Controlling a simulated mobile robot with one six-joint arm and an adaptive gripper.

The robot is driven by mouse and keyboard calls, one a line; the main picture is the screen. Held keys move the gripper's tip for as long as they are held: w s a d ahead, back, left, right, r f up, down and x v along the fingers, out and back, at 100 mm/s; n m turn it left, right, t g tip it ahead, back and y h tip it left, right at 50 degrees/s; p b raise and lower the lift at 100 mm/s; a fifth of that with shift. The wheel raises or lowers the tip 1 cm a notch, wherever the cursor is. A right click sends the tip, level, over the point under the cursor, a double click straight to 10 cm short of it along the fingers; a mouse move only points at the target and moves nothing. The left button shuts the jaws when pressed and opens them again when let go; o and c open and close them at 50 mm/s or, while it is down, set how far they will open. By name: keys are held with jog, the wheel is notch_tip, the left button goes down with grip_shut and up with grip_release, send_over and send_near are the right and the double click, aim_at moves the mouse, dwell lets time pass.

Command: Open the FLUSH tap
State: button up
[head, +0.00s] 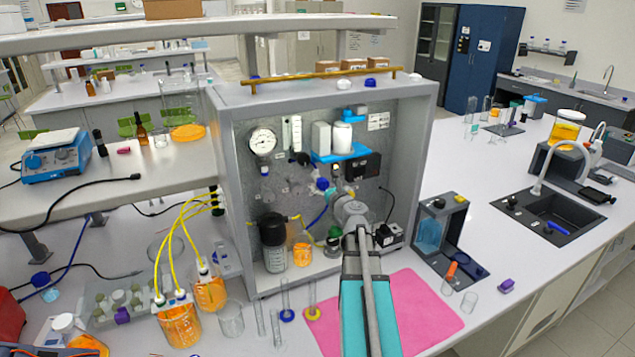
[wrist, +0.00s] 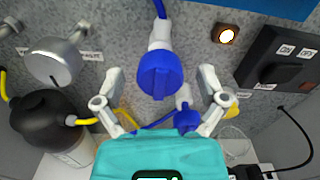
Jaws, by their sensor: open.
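A blue tap handle (wrist: 160,76) on a white valve body stands in the middle of the wrist view, with a blue tube above it. A second, smaller blue handle (wrist: 187,118) shows lower and to the right. I see no readable FLUSH label, so I cannot tell which tap is FLUSH. My gripper (wrist: 162,72) is open and empty, with one finger on each side of the larger handle in the picture. I see no contact, and the depth gap is unclear. In the head view my arm reaches into the grey rig cabinet (head: 223,180) and hides part of it.
A silver knob (wrist: 55,62) and a dark bottle cap (wrist: 48,118) are at left. A black ON/OFF switch box (wrist: 282,58) and a lit amber lamp (wrist: 226,34) are at right. A pink mat (head: 425,305) and standing glass tubes (head: 286,300) lie in front of the cabinet.

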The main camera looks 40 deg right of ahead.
jog(key=shift+w+d, duration=0.1)
jog(key=shift+w, duration=0.3)
jog(key=shift+c, duration=0.2)
jog(key=c, duration=1.1)
